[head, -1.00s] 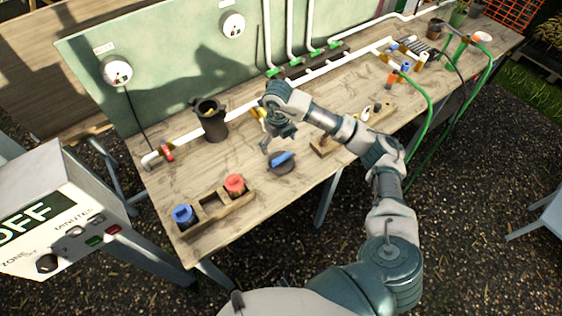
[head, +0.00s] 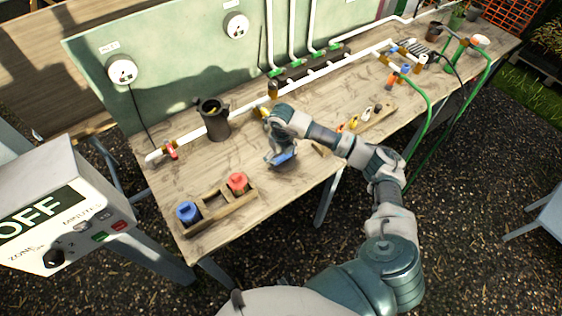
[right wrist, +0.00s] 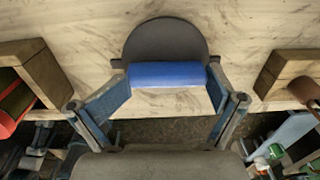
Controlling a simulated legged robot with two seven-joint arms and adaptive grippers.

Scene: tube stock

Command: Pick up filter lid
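The filter lid, a dark round disc with a blue bar handle, lies on the wooden bench in the head view (head: 285,158), partly covered by my right gripper (head: 276,155). In the right wrist view the lid's grey disc (right wrist: 165,38) is ahead, with the blue handle (right wrist: 167,74) lying crosswise between my fingers. The right fingers (right wrist: 166,78) are spread wide, one at each end of the handle; firm contact cannot be made out. The dark open filter housing (head: 215,122) stands upright on the bench behind and left of the gripper. My left gripper is not in view.
A wooden holder (head: 216,206) with a blue cap (head: 187,212) and a red cap (head: 237,183) stands left of the lid. Another wooden rack (head: 372,122) is to the right. White pipe runs along the back. A control box (head: 60,205) is at left.

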